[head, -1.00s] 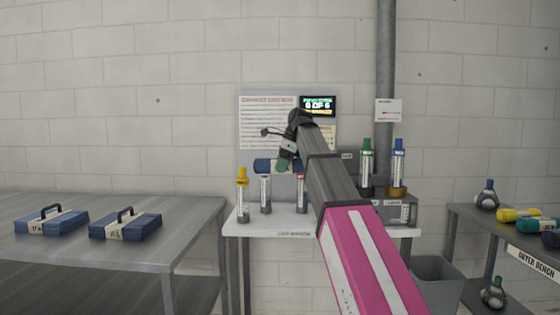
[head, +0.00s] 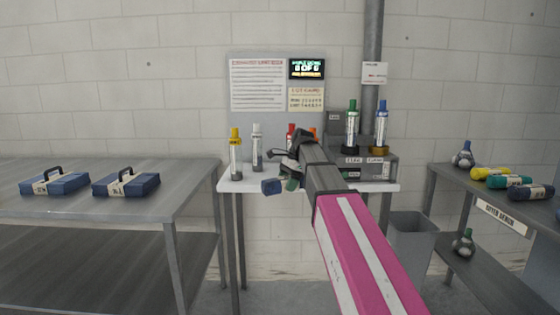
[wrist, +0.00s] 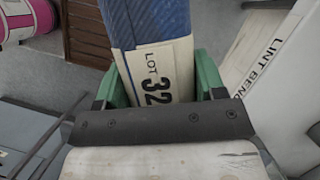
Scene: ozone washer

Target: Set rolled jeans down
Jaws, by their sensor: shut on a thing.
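The rolled jeans (wrist: 152,22) are a dark blue roll with a cream band printed "LOT 32", partly cut off. In the wrist view they lie between the green fingers of my gripper (wrist: 162,82), which is shut on them. In the head view the blue end of the roll (head: 271,187) shows at my gripper (head: 287,184), in front of the white bench's front edge and about level with its top. Much of the roll is hidden behind my gripper. I cannot tell whether it touches the bench.
The white bench (head: 255,182) holds several capped bottles and a grey rack (head: 376,165) at right. A grey table (head: 90,203) at left bears two blue bundles with black handles (head: 55,183).

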